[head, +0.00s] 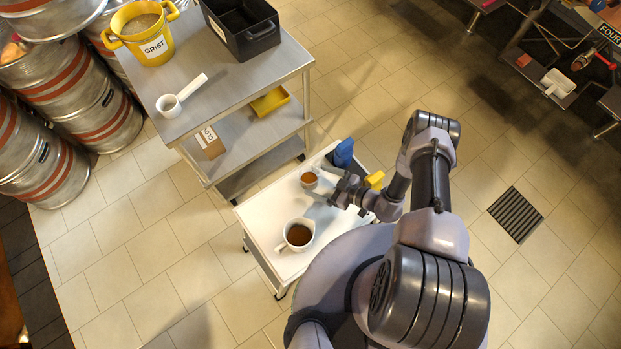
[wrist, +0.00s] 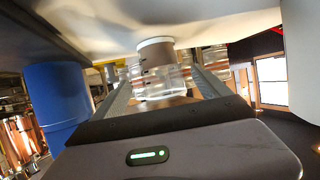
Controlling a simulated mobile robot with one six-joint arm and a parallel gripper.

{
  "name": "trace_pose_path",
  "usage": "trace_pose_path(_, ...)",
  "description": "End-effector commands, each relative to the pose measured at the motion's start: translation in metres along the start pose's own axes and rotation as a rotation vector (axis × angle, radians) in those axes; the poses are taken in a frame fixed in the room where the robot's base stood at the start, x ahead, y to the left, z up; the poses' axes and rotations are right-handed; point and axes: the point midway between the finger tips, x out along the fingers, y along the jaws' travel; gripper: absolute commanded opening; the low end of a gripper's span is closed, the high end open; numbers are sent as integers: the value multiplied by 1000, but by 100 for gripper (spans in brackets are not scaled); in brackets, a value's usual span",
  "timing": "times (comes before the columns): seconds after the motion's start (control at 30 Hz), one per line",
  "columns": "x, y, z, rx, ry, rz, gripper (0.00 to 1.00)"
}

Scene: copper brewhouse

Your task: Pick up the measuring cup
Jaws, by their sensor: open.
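A small clear cup with brown liquid, which looks like the measuring cup (head: 309,177), stands on the white cart top (head: 262,216). In the wrist view, where the scene appears upside down, the clear cup (wrist: 160,80) shows between the two finger lines. My gripper (head: 332,190) is low over the cart, pointing left at the cup. Its jaws are open, one on either side of the cup's outline. I cannot tell how far the cup sits between them. Nothing is visibly held.
A larger white mug of brown liquid (head: 298,234) stands nearer on the cart. A blue object (head: 343,152) and a yellow one (head: 375,180) are by the cart's far side. A metal trolley (head: 290,55) carries a white scoop (head: 170,105), GRIST bucket (head: 150,50) and black crate (head: 243,38).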

Motion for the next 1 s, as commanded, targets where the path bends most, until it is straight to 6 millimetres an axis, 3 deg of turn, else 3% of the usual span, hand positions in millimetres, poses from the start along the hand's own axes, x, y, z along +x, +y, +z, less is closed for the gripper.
trace_pose_path(0.4,68,-4,0,-6,0,-6,86)
trace_pose_path(0.67,74,-3,-3,-4,0,-3,86)
trace_pose_path(1.0,74,-3,-3,-5,0,-4,22)
